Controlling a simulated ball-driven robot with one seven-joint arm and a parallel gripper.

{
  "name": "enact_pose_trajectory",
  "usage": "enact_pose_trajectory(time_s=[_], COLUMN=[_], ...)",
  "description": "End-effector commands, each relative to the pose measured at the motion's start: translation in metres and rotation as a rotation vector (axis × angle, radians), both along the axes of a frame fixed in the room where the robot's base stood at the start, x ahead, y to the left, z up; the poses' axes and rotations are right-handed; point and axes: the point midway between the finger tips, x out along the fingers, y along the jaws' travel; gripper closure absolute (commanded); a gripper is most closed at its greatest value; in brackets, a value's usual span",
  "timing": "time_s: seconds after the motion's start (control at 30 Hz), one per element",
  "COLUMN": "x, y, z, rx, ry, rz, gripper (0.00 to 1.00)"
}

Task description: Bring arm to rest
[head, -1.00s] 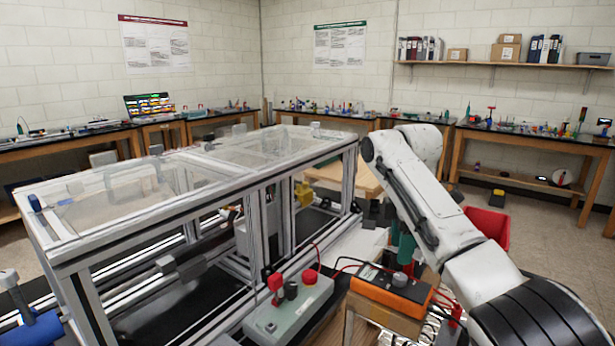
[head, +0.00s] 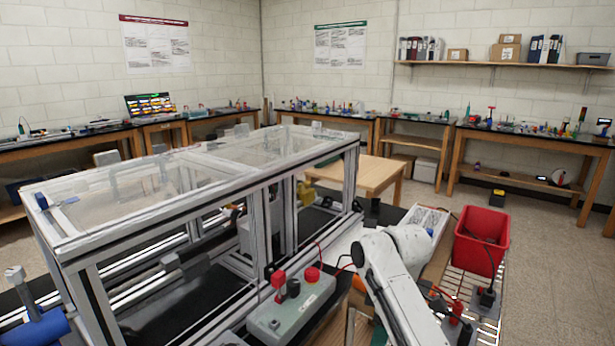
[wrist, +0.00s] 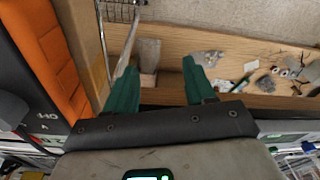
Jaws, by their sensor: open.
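My arm (head: 392,280) shows in the head view at the lower middle right, folded low beside the extrusion frame (head: 258,225). My gripper (wrist: 158,88) shows in the wrist view with its two green fingers apart and nothing between them. The gripper itself is hidden in the head view. In the wrist view, a wooden surface with small grey scattered parts (wrist: 272,82) lies beyond the fingertips. An orange and black device (wrist: 45,55) is close at the left of the gripper; I cannot tell if it touches.
A control box (head: 290,305) with red buttons stands left of my arm. A red bin (head: 482,240) sits on a wire rack (head: 490,295) to the right. A small wooden table (head: 362,174) is behind. Open floor (head: 545,250) lies at the right.

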Motion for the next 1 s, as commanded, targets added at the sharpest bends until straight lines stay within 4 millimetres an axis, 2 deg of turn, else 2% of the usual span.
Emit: enact_pose_trajectory(time_s=[0.03,0.2,0.37,0.5,0.73,0.9,1.0], x=[-0.017,-0.068,-0.125,-0.181,-0.281,-0.356,-0.39], y=[0.003,0.004,-0.004,-0.019,-0.054,-0.084,-0.099], z=[-0.024,-0.079,-0.121,-0.149,-0.172,-0.171,-0.164], rx=[0.017,0.057,0.081,0.087,0.064,0.022,-0.005], ry=[0.008,0.015,0.025,0.034,0.038,0.024,0.01], rz=[-0.042,-0.213,-0.396,-0.568,-0.862,-1.072,-1.17], gripper=[0.46,0.46,0.46,0.46,0.46,0.46,0.46])
